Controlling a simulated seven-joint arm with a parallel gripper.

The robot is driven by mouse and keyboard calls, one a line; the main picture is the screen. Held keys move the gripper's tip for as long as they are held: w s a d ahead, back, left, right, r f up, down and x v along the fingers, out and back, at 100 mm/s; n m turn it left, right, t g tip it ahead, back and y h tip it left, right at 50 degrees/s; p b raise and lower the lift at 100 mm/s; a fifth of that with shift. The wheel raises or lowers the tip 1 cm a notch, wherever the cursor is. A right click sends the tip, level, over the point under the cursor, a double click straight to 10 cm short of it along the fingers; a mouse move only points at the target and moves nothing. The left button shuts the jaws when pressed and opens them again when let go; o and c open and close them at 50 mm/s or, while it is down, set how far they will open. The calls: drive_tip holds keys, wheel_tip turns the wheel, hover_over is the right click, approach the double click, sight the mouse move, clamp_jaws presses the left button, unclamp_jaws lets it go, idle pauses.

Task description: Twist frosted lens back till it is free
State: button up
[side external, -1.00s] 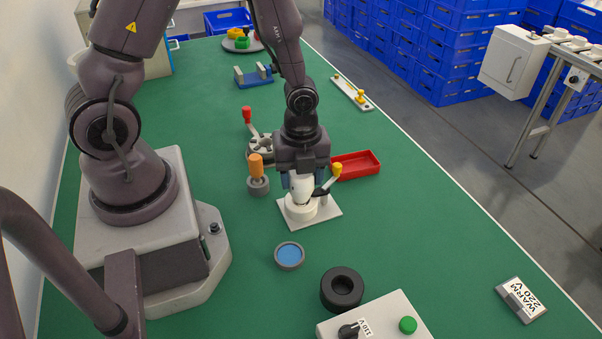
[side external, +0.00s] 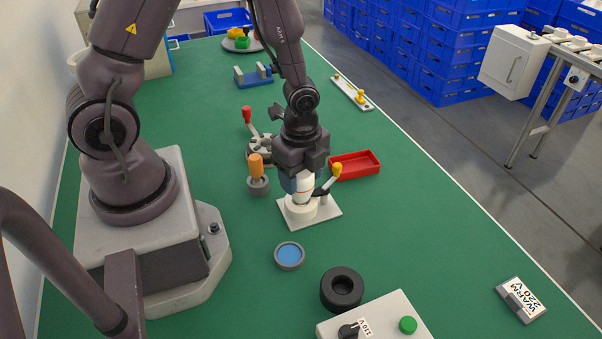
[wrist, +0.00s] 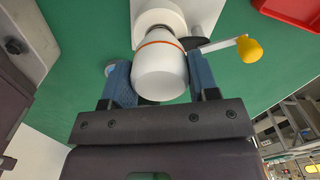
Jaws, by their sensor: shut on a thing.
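The frosted lens (wrist: 160,72) is a white rounded cap with an orange ring near its end, seated on a round white base. It also shows in the side view (side external: 306,183), partly hidden by my gripper. The base stands on a square white plate (side external: 327,213). A lever with a yellow knob (side external: 337,169) sticks out beside it. My gripper (wrist: 161,80) has its two blue fingers on either side of the lens, shut on it. My gripper (side external: 302,183) points down over the base in the side view.
A red tray (side external: 356,165) lies behind and right. An orange-handled peg (side external: 256,166) and a red-knobbed clamp (side external: 247,116) stand at left. A blue-topped grey dish (side external: 289,255), a black ring (side external: 342,289) and a switch box (side external: 377,320) are in front. Green table right of the plate is clear.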

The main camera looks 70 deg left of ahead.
drive_tip(key=n, duration=0.3)
drive_tip(key=o, duration=1)
drive_tip(key=shift+c, duration=0.2)
wheel_tip(320, 180, up, 13)
